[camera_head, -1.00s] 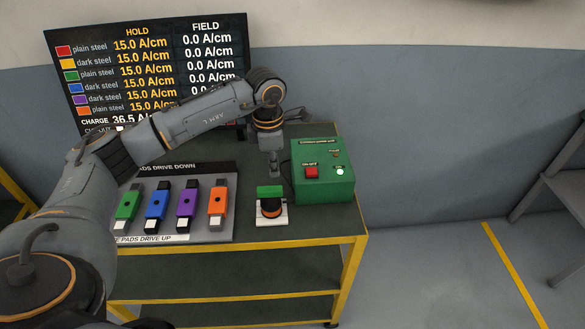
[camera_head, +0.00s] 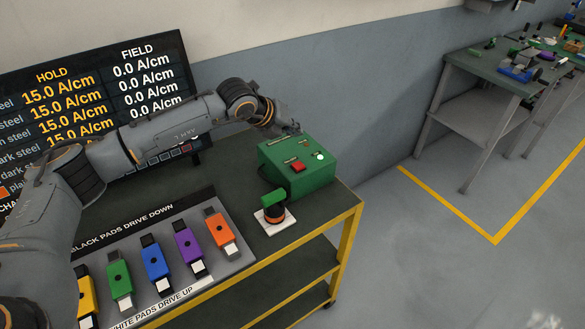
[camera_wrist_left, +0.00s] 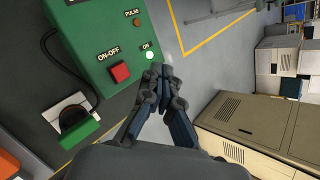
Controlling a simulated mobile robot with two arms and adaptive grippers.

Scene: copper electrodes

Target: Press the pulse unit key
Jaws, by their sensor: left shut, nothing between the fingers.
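The pulse unit is a green box (camera_head: 297,172) at the right end of the table. Its red ON-OFF key (camera_head: 298,166) is on the top panel, beside a white lit lamp (camera_head: 319,156). The wrist view shows the key (camera_wrist_left: 120,72), the ON lamp (camera_wrist_left: 150,55) and the unlit PULSE lamp (camera_wrist_left: 136,22). My left gripper (camera_wrist_left: 161,74) is shut and empty, its tips close by the ON lamp at the box's edge in that view and apart from the key. In the head view the left gripper (camera_head: 290,129) is at the far side of the box, its fingers hard to see.
A green-topped piece on a white base (camera_head: 274,207) stands in front of the box. Several coloured blocks lie on a grey board (camera_head: 205,272) to the left. A display board (camera_head: 100,85) stands behind. Another bench (camera_head: 500,75) is at the far right; floor between is clear.

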